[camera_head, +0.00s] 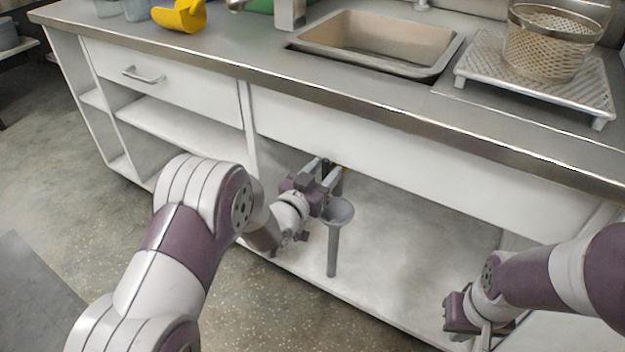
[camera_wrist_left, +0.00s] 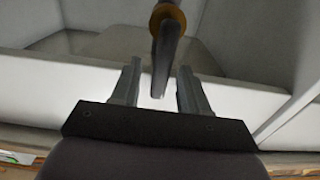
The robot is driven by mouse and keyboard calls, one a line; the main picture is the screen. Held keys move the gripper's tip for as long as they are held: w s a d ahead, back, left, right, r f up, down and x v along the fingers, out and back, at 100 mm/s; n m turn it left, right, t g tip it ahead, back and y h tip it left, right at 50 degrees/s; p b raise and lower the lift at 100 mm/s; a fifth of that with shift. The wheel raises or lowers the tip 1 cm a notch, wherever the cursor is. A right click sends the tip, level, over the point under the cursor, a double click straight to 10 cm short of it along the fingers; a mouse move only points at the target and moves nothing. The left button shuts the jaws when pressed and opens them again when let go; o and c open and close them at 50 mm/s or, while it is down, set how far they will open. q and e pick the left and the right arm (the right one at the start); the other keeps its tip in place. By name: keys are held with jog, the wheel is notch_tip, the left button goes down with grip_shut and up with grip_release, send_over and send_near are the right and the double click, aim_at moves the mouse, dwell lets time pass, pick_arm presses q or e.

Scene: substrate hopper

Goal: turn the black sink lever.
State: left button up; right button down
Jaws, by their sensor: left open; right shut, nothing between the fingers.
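The black lever (camera_wrist_left: 166,48), with a brass-coloured ring at its top, hangs down in the left wrist view. Its lower end lies between the two fingers of my left gripper (camera_wrist_left: 160,72), with gaps showing on both sides; I cannot tell whether it touches either one. In the head view my left gripper (camera_head: 324,171) reaches under the counter front and is open. The lever is mostly hidden there, with only a small orange spot by the fingertips. My right gripper (camera_head: 462,316) is low at the right, shut and empty, its fingertips hardly visible.
A grey funnel (camera_head: 340,211) on a pipe stands in the open cabinet just below my left gripper. The counter's front edge (camera_head: 330,103) runs above it. The sink basin (camera_head: 380,42), a white rack (camera_head: 540,85) with a mesh basket (camera_head: 545,45), and a yellow scoop (camera_head: 180,15) are on top.

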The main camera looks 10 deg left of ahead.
pick_arm(q)
jog(key=p+v, duration=0.2)
jog(key=v, duration=0.7)
jog(key=shift+s, duration=0.35)
jog(key=shift+a, duration=0.1)
